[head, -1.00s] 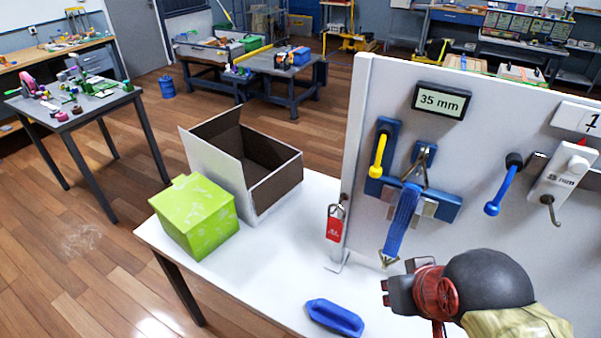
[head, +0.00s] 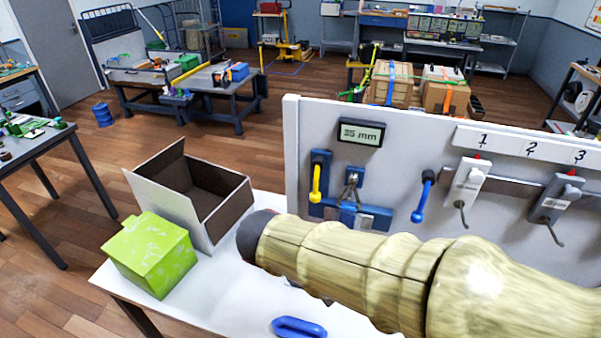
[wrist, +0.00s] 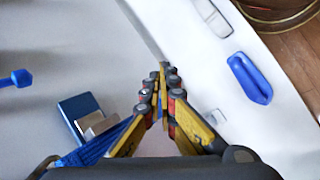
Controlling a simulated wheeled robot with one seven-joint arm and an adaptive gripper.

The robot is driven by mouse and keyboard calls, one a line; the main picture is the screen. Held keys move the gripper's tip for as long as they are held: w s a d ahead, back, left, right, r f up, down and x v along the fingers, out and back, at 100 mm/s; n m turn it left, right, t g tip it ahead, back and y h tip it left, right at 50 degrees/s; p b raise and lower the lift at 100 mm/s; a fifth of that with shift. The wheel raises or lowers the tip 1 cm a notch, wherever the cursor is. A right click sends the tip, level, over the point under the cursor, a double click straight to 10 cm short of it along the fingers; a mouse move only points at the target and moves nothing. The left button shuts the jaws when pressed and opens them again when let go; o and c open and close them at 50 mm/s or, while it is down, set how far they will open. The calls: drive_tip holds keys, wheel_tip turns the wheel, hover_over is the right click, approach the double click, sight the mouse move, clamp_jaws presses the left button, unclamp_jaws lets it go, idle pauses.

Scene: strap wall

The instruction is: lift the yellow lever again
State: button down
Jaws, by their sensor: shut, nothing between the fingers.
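The yellow lever (head: 316,183) hangs down on its blue plate (head: 375,218) on the white panel, below the 35 mm display (head: 360,133). I cannot make it out in the wrist view. The blue strap (head: 348,212) hangs beside it to the right; my arm covers its lower part. In the wrist view the strap (wrist: 105,143) runs at lower left, beside my gripper. My gripper (wrist: 162,78) is shut and empty, its fingertips close together in front of the panel. In the head view my arm hides the gripper.
An open cardboard box (head: 225,205) and a green box (head: 155,258) stand at the table's left. A blue handle-shaped piece (head: 299,327) lies on the table (head: 235,300) near the front edge.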

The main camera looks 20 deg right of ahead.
drive_tip(key=w+r+n+h+p, duration=0.1)
drive_tip(key=w+r+h+p, duration=0.1)
drive_tip(key=w+r+h, duration=0.15)
drive_tip(key=n+t+h+p, duration=0.2)
drive_tip(key=t+h+p, duration=0.25)
drive_tip(key=t, duration=0.45)
approach(310, 183)
drive_tip(key=a, duration=0.1)
drive_tip(key=a+f, duration=0.1)
drive_tip(key=a, duration=0.1)
drive_tip(key=shift+s+f+h, duration=0.3)
drive_tip(key=shift+h, duration=0.1)
drive_tip(key=x, duration=1)
drive_tip(key=shift+s+d+b, duration=0.1)
drive_tip(key=shift+b, duration=0.25)
drive_tip(key=shift+r, duration=0.1)
